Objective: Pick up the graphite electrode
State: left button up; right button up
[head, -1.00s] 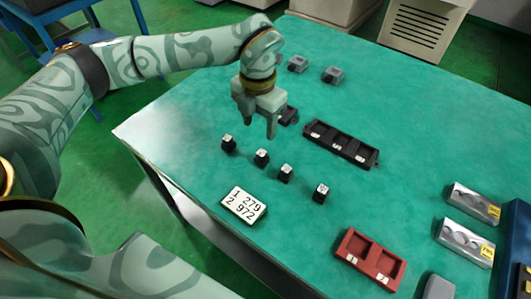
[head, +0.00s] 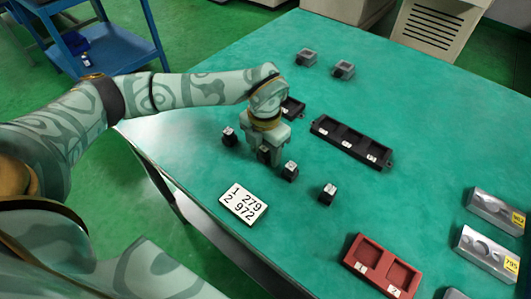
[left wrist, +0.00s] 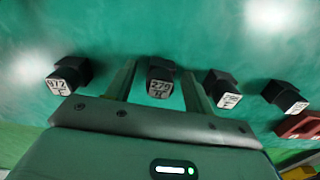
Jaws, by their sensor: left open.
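Several black block-shaped electrodes with white labels stand in a row on the green table. In the left wrist view one label reads 972 (left wrist: 66,78) and the block beside it reads 279 (left wrist: 160,80); two more labelled blocks (left wrist: 222,90) (left wrist: 286,97) stand to the right, their labels hard to read. My left gripper (head: 266,156) points down over the second block of the row, mostly hiding it in the head view. In the left wrist view its open fingers (left wrist: 159,76) stand on either side of the 279 block, with gaps visible. My right gripper is out of view.
A card (head: 243,203) reads "1 279, 2 972". A red two-pocket tray (head: 383,267) lies at the front right. A black three-pocket tray (head: 351,142) lies behind the row. Two metal blocks (head: 487,253) (head: 497,211) lie at right. Neighbouring electrodes stand close to my fingers.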

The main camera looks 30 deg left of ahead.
pick_arm(q)
jog(key=c, duration=1.1)
jog(key=shift+r, duration=0.1)
